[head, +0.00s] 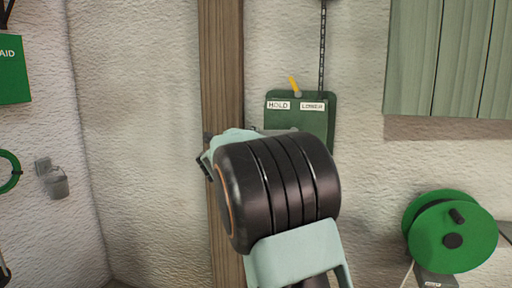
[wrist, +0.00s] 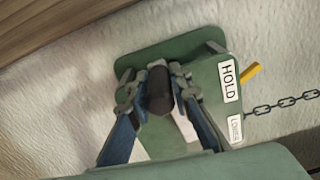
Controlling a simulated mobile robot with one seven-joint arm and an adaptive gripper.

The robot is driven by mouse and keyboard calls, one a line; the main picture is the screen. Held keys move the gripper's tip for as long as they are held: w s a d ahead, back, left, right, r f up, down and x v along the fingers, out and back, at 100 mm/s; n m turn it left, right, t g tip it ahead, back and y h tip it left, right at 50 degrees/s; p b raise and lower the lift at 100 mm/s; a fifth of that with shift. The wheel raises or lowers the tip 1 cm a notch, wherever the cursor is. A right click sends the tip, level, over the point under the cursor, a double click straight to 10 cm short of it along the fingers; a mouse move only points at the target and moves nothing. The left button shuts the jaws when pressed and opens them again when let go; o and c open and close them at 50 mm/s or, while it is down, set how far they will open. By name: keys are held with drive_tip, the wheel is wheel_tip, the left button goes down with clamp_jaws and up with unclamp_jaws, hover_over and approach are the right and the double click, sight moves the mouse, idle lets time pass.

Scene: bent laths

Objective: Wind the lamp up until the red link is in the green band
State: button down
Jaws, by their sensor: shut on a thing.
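A green winch box (head: 315,122) is fixed to the wall, with HOLD and LOWER labels. It also shows in the wrist view (wrist: 165,142). Its yellow lever (head: 293,85) leans left, to the HOLD side; it shows in the wrist view too (wrist: 250,70). A chain (head: 322,50) runs straight up from the box and out of the picture. In the wrist view my gripper (wrist: 158,82) is shut on a dark round crank handle (wrist: 159,99) in front of the box. In the head view my arm hides the gripper and handle. The lamp, red link and green band are not in view.
A wooden post (head: 222,60) stands just left of the box. Green boards (head: 450,55) hang at upper right. A green reel (head: 450,232) is at lower right.

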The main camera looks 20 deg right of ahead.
drive_tip(key=shift+r+m, duration=1.7)
drive_tip(key=shift+r, duration=0.35)
drive_tip(key=shift+d, duration=0.1)
drive_tip(key=c, duration=1.8)
unclamp_jaws()
drive_tip(key=shift+o, duration=0.3)
drive_tip(key=shift+f, duration=0.15)
drive_tip(key=shift+s, duration=0.15)
drive_tip(key=v, duration=1.2)
